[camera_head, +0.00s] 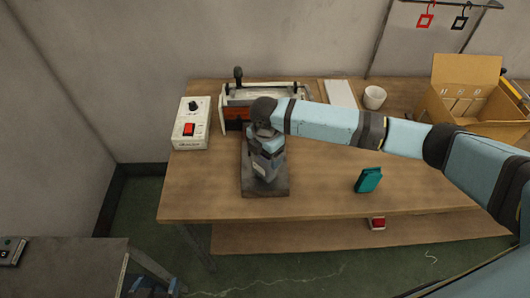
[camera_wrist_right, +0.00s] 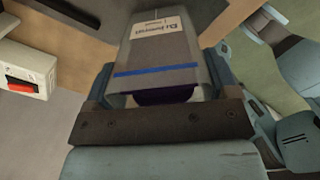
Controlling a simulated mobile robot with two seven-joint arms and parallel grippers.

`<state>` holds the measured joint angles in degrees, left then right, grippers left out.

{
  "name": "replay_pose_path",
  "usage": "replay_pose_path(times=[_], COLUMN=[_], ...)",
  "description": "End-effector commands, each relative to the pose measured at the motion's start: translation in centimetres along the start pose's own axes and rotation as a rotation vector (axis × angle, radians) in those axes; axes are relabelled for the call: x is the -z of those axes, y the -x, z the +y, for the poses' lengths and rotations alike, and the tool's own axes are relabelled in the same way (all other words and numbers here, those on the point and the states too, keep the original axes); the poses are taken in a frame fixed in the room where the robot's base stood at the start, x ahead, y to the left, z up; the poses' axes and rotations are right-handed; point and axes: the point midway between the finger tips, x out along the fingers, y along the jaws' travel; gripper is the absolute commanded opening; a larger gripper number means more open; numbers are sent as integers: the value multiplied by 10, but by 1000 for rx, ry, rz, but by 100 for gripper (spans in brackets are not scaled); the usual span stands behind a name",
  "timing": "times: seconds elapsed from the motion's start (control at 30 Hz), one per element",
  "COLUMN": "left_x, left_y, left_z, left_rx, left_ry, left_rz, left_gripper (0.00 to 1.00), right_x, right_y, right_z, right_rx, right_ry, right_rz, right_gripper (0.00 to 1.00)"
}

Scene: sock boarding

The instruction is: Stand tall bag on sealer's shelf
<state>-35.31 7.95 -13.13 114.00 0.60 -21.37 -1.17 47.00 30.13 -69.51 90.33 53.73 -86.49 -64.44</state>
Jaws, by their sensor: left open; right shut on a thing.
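The tall bag (camera_wrist_right: 165,55) is grey and see-through, with a pale printed label, a blue stripe and something dark purple inside. My right gripper (camera_head: 265,170) is shut on it, above the sealer's dark flat shelf (camera_head: 281,187). The gripper hides most of the bag in the head view, and I cannot tell whether the bag's base touches the shelf. The sealer (camera_head: 238,98), with a red-orange front, stands behind the shelf, partly hidden by my right wrist. My left gripper (camera_head: 152,288) is open at the bottom left edge, mostly cut off, away from the bag.
A white control box (camera_head: 190,128) with a red switch stands left of the sealer. A teal object (camera_head: 368,180) stands on the wooden table (camera_head: 215,205). A white cup (camera_head: 374,97) and an open cardboard box (camera_head: 455,110) are at the back right. The table's front left is clear.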

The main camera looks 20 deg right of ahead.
Motion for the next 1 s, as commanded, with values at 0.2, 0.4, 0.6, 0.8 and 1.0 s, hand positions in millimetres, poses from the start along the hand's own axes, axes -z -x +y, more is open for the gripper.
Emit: replay_pose_path(times=[0.2,0.4,0.6,0.8,1.0], left_x=[2,2,2,1,-2], left_y=[0,1,1,0,-2], left_z=[1,1,1,1,2], left_rx=[0,-1,-1,-1,-2], left_ry=[1,1,2,2,2], left_rz=[3,3,3,2,0], left_gripper=[82,82,82,82,82], right_x=[0,0,0,0,0], right_y=[-3,-6,-6,1,36], right_z=[0,0,0,1,1], right_rx=[-2,-1,-1,-2,-5], right_ry=[1,1,1,0,2], right_rz=[1,1,1,0,0], right_gripper=[58,85,100,100,100])
